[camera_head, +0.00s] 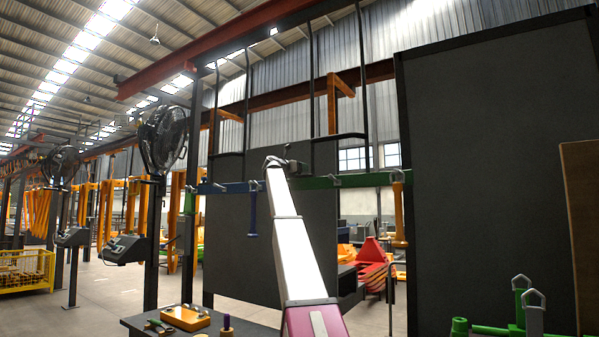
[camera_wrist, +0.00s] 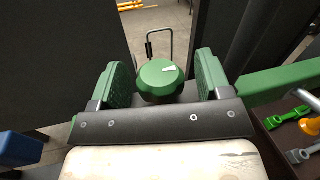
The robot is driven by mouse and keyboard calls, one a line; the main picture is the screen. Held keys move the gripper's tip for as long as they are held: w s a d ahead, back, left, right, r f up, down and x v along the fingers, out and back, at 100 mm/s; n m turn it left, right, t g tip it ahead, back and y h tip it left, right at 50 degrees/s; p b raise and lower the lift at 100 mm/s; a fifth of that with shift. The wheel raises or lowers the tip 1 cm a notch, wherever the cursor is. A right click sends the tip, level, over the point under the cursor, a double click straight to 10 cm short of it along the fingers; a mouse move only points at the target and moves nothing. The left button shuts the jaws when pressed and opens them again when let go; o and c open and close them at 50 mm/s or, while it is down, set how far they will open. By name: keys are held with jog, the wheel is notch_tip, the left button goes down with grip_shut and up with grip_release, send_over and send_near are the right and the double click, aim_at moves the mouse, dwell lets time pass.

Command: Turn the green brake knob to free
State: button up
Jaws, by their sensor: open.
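The green brake knob (camera_wrist: 158,85) shows in the wrist view as a round green cap with a white pointer mark on its top, pointing right. My gripper (camera_wrist: 162,64) is open, with one green ribbed finger to the left of the knob and one to the right. A gap shows between the knob and each finger, wider on the right. In the head view my arm reaches up and away to the rail, and my gripper (camera_head: 275,163) is small there. I cannot make out the knob in that view.
Dark panels stand behind. A bench with an orange tray (camera_head: 186,318) is at lower left. Green and grey tools lie right in the wrist view.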

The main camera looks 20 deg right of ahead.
jog(key=v, duration=1)
jog(key=shift+a, duration=0.35)
jog(key=shift+s+a, duration=0.1)
jog(key=shift+s, duration=0.05)
